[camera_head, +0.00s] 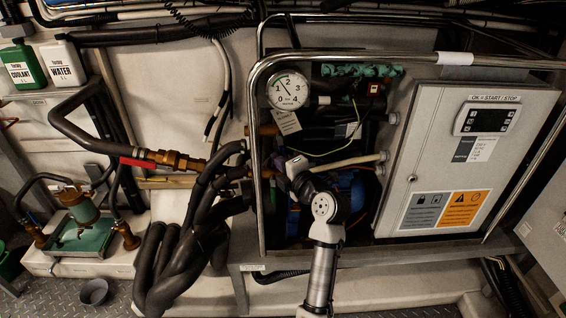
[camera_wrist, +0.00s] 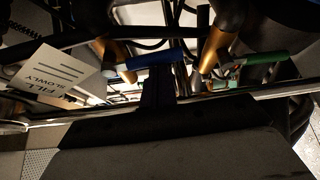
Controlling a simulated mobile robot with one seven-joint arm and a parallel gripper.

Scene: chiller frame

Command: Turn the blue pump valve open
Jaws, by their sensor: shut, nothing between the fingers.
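The blue valve handle (camera_wrist: 152,61) lies nearly level across the upper middle of the wrist view, beside a brass fitting (camera_wrist: 118,50). My gripper (camera_wrist: 158,80) is shut and empty, its dark fingertips at the handle's lower edge in the picture; I cannot tell whether they touch. In the head view my gripper (camera_head: 296,168) reaches into the frame's opening, left of the grey control box. The blue handle cannot be made out there. A blue pump body (camera_head: 347,188) shows partly behind my arm.
A green handle (camera_wrist: 268,57) sits right of the blue one, by another brass pipe. A "fill slowly" card (camera_wrist: 55,75) hangs at left. A metal rail (camera_head: 258,150), a pressure gauge (camera_head: 288,90) and the control box (camera_head: 445,160) surround the opening. A red handle (camera_head: 138,163) is further left.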

